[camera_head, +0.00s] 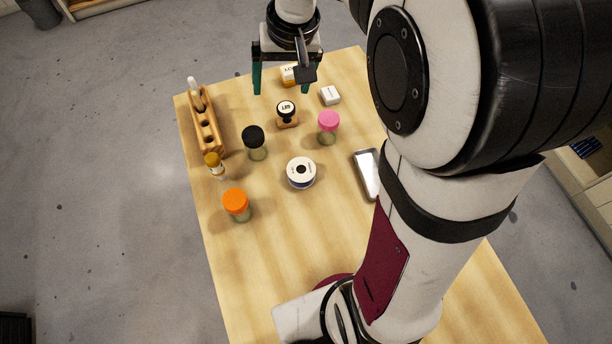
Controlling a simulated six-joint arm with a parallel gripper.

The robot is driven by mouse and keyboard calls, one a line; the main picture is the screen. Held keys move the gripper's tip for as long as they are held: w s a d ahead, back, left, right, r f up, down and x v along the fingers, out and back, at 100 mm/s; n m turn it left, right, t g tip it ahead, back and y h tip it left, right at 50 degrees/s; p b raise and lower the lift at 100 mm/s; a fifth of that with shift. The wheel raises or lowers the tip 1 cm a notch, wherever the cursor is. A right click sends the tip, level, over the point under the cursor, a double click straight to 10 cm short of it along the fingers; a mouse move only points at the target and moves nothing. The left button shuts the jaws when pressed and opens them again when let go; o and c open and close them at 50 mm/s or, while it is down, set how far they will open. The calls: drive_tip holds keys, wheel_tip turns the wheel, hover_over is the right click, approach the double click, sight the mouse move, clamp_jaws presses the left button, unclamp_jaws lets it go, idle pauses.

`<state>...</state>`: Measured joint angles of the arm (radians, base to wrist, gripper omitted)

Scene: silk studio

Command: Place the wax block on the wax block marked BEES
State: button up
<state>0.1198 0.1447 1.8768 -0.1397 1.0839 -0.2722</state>
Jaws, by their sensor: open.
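My gripper (281,92) is open over the far end of the table, with its two teal fingers apart and nothing held between them. A small white block with an orange-yellow side (289,80) shows between and behind the fingers, partly hidden by the gripper; its lettering is too small to read surely. A second small white block (330,95) lies just right of the right finger, with tiny dark marking on top. I cannot read BEES on either block. The two blocks are apart.
A stamp-like piece (286,110) stands just nearer than the gripper. Jars with black (253,140), pink (328,124) and orange (236,203) lids, a spool (301,173), a vial (214,166), a wooden rack (207,125) and a metal tray (367,174) surround it. The near-left tabletop is clear.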

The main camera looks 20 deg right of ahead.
drive_tip(key=s+a+f+m+g, duration=0.1)
drive_tip(key=s+a, duration=0.1)
drive_tip(key=s, duration=1)
drive_tip(key=s+a+f+m+g, duration=0.1)
drive_tip(key=s+a+m, duration=0.1)
drive_tip(key=s, duration=1.1)
drive_tip(key=shift+s+a+g+y, duration=0.3)
drive_tip(key=shift+a+y, duration=0.1)
drive_tip(key=shift+a, duration=0.25)
